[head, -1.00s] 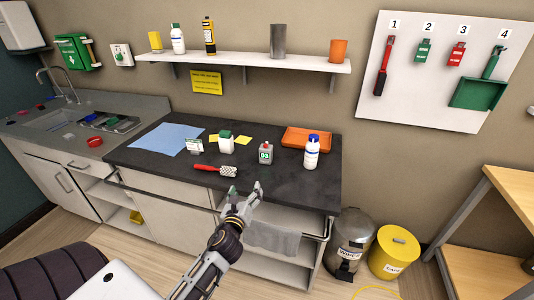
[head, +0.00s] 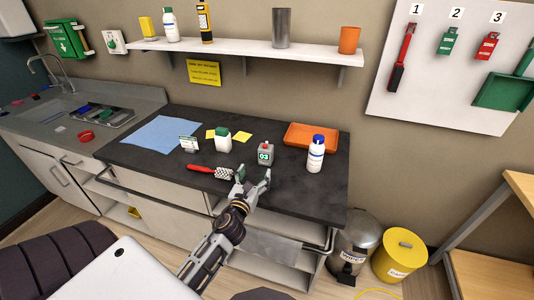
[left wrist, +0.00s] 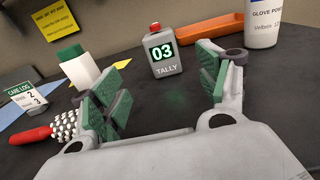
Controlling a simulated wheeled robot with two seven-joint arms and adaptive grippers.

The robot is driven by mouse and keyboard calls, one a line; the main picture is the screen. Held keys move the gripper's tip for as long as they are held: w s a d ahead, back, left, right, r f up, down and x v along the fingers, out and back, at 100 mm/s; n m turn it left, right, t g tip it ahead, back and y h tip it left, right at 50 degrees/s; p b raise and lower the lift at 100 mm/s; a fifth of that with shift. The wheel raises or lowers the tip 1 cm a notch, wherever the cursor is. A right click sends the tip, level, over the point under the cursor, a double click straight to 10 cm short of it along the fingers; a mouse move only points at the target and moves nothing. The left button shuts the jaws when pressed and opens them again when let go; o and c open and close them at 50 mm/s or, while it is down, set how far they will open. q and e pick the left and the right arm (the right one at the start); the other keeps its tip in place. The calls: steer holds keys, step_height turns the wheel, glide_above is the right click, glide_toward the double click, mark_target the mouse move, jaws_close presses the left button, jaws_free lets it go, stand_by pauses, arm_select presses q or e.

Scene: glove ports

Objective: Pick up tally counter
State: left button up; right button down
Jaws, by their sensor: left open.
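The tally counter (head: 265,153) is a small grey box with a red top and a green "03" display. It stands upright on the dark worktop. In the left wrist view the tally counter (left wrist: 163,52) stands beyond and between the fingers, apart from them, with "TALLY" below its display. My left gripper (head: 255,178) is open and empty, just in front of the counter. Its green-padded fingers also show in the left wrist view (left wrist: 160,95). My right gripper is not in view.
A white bottle with a green cap (head: 223,141), a care log card (head: 189,144), a blue-capped bottle (head: 316,155) and an orange tray (head: 291,135) surround the counter. A shelf (head: 250,52) hangs above.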

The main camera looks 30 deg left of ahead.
mark_target(263, 156)
arm_select(q)
steer(key=shift+s, duration=0.1)
steer(key=shift+x, duration=1.15)
steer(key=shift+w+a+p, duration=0.15)
steer(key=shift+w+p, duration=0.15)
steer(key=shift+w, duration=0.35)
steer(key=shift+x, duration=2.2)
steer(key=shift+w+p, duration=0.3)
steer(key=shift+w+a, duration=0.1)
steer(key=shift+w, duration=0.05)
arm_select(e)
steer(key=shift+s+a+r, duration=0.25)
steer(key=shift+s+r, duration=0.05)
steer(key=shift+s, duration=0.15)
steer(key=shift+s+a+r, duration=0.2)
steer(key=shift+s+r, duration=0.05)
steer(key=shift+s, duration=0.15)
